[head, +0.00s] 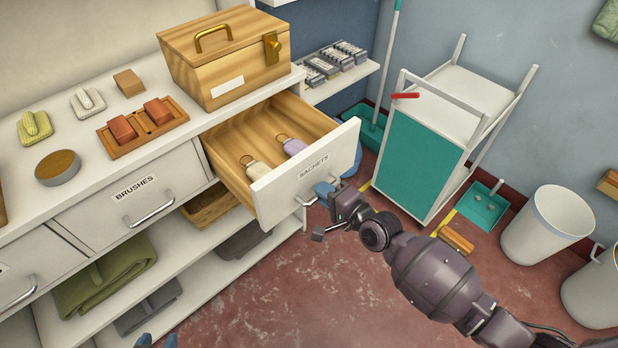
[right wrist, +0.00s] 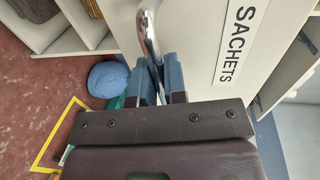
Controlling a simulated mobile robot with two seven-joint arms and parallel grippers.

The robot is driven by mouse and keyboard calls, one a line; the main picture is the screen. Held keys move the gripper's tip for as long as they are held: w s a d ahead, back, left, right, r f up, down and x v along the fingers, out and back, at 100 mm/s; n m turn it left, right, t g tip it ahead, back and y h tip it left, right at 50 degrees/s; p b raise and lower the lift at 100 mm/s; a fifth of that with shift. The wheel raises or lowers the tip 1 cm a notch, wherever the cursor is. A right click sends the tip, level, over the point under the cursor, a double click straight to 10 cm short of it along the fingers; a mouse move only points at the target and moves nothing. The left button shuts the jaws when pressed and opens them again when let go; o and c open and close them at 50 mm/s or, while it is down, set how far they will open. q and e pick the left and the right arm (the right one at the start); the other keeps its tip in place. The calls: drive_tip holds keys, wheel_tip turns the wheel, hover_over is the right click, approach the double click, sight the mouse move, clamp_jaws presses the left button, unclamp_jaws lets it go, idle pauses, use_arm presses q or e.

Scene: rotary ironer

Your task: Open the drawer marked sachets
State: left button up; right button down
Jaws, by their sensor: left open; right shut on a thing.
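The drawer marked SACHETS (head: 313,170) is pulled well out of the white cabinet. Inside lie a cream sachet (head: 258,170) and a lilac sachet (head: 294,147), each with a loop. My right gripper (head: 322,191) is shut on the drawer's metal handle. In the right wrist view, the gripper's blue fingers (right wrist: 160,82) close around the chrome handle (right wrist: 149,35), beside the SACHETS label (right wrist: 236,42). Only the blue fingertips of my left gripper (head: 157,341) show, at the bottom edge, apart and empty.
The BRUSHES drawer (head: 131,193) is shut, left of the open one. A teal-sided cart (head: 418,165) and a white bin (head: 545,225) stand to the right. Red floor is clear in front.

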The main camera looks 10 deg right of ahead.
drive_tip(key=shift+f+v, duration=0.2)
drive_tip(key=shift+v, duration=0.75)
drive_tip(key=shift+f+v, duration=0.15)
drive_tip(key=shift+v, duration=0.8)
drive_tip(key=shift+s, duration=0.1)
drive_tip(key=c, duration=1.2)
unclamp_jaws()
drive_tip(key=shift+d, duration=0.1)
drive_tip(key=p+v, duration=0.1)
drive_tip(key=v, duration=0.9)
drive_tip(key=shift+s+d, duration=0.2)
drive_tip(key=shift+s, duration=0.1)
